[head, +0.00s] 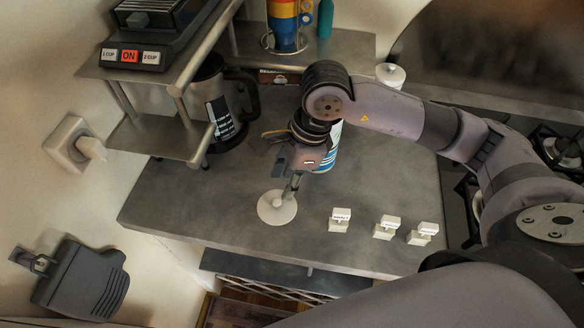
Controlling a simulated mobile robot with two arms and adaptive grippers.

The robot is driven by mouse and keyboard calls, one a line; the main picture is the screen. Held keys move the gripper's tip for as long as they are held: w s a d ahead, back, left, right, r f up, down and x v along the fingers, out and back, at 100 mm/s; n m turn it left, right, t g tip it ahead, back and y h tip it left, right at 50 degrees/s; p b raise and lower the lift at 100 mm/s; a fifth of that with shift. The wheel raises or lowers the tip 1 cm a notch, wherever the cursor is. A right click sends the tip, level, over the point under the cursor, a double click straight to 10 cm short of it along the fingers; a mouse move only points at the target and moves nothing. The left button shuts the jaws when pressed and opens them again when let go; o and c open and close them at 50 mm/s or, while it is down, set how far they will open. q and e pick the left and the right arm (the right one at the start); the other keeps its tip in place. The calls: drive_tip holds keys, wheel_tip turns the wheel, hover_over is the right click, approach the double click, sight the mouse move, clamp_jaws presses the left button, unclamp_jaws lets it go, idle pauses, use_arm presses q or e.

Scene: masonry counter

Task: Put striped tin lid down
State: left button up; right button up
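The striped tin lid (269,213) is a round, off-white disc with a small knob, at the front middle of the grey counter. My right gripper (289,193) reaches down from above with its narrow fingertips together at the knob, and looks shut on it. The lid lies flat, at or just above the counter top; I cannot tell whether it touches. The striped tin (329,149), white with blue bands, stands behind my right gripper, which hides much of it. My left gripper is not in view.
Several small white label blocks (340,220) stand right of the lid. A dark jug (225,105) stands by the metal shelf (150,138) at left. A white-lidded canister (390,75) stands at the back. Counter (190,200) left of the lid is clear; its front edge is close.

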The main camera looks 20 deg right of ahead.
drive_tip(key=shift+b+v, duration=0.35)
drive_tip(key=shift+v, duration=2.1)
